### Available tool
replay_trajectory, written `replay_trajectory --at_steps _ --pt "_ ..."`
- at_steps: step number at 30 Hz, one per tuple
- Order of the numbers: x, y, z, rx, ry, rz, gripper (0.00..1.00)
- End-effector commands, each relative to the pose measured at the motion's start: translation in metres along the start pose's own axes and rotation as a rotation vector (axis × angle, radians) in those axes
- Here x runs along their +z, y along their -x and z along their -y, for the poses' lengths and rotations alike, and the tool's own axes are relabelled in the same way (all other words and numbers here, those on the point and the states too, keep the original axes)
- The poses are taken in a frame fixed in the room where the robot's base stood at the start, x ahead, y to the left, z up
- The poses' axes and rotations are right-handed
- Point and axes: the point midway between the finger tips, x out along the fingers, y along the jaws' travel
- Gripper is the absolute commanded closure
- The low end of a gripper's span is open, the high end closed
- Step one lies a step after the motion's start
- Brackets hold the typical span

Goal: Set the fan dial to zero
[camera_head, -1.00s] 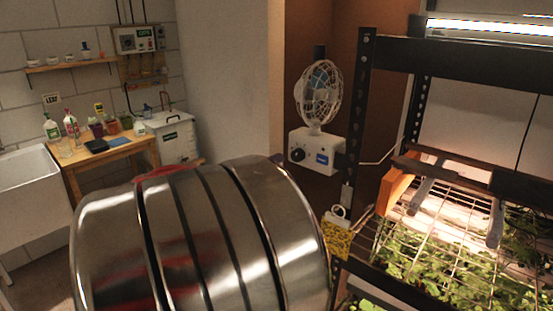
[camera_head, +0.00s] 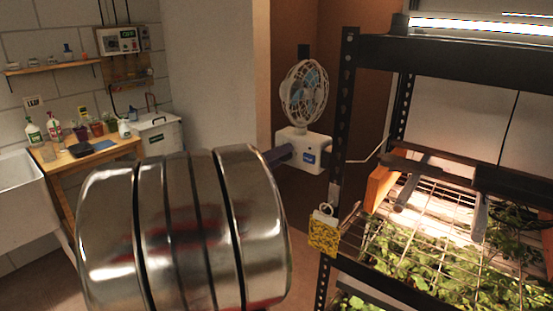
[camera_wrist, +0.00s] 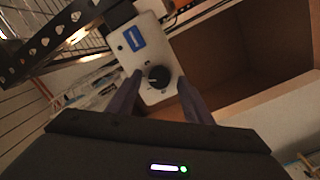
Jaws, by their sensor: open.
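The small fan (camera_head: 303,92) has a white cage and a white base box (camera_head: 310,152) beside the black rack post. In the wrist view the black round dial (camera_wrist: 159,76) sits on the white box (camera_wrist: 143,45) below a blue label. My gripper (camera_wrist: 160,82) is open, with one dark finger on each side of the dial. I cannot tell whether the fingers touch it. The dial's setting is too small to read.
The black rack post (camera_head: 341,120) stands just right of the fan. Seedlings (camera_head: 440,270) fill the lit shelf. A wooden table (camera_head: 105,160) with bottles and a white sink (camera_head: 25,205) are at the left.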

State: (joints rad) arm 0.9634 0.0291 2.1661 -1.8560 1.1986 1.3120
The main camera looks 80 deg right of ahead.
Motion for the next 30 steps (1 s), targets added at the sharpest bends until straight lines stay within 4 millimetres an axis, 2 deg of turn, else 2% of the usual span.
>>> replay_trajectory --at_steps 2,18,30 --pt "0.0000 0.0001 -0.0001 0.000 0.000 0.000 0.56" --pt "0.0002 0.0003 0.0003 -0.001 0.000 0.000 0.94" --pt "0.0007 0.0004 0.0013 0.001 0.048 -0.002 0.95"
